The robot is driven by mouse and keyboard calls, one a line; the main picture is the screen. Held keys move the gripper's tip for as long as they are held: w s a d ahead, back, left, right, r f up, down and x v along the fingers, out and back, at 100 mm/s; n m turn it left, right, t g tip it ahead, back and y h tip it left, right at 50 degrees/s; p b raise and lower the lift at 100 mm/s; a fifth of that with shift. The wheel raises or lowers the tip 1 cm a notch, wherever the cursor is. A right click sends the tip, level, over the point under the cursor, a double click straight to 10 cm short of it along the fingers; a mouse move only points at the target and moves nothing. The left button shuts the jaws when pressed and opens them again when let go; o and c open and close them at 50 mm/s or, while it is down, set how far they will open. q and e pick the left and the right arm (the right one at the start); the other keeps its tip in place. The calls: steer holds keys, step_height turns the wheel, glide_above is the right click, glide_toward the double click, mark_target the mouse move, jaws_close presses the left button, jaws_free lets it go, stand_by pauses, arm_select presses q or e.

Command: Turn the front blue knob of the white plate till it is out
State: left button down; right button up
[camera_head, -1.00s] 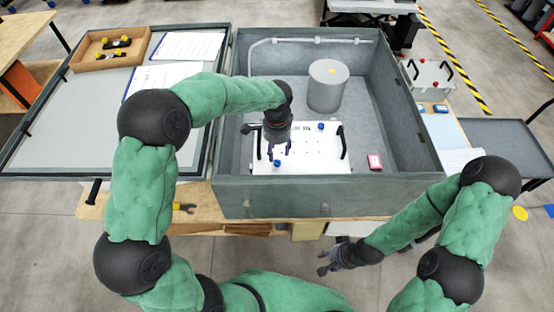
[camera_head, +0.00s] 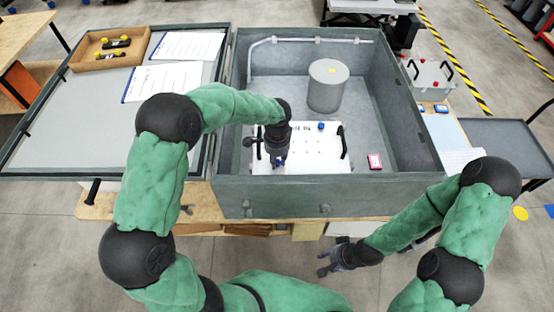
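The white plate (camera_head: 314,158) lies on the floor of the grey open case, with a black handle at each side. A blue knob (camera_head: 320,126) stands at its back edge. The front blue knob (camera_head: 278,163) shows only in part, under my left gripper (camera_head: 279,161). My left gripper points down over that knob, its fingers at or around it; whether they are closed on it cannot be told. My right gripper (camera_head: 328,262) is outside the case, in front of it and low, with its fingers apart and empty.
A grey cylinder (camera_head: 327,86) stands behind the plate in the case. A small red box (camera_head: 375,161) lies to the right of the plate. The case's front wall (camera_head: 310,198) rises between the plate and my body. A tray (camera_head: 110,50) and papers lie on the open lid at left.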

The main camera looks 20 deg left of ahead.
mark_target(277, 162)
arm_select(q)
steer(key=n+b, duration=0.1)
steer(key=n, duration=0.2)
steer(key=shift+f, duration=0.1)
steer(key=shift+n+b, duration=0.45)
steer(key=shift+n, duration=0.75)
steer(key=c, duration=1.1)
jaws_free()
steer(key=shift+o, duration=0.2)
step_height(277, 162, up, 12)
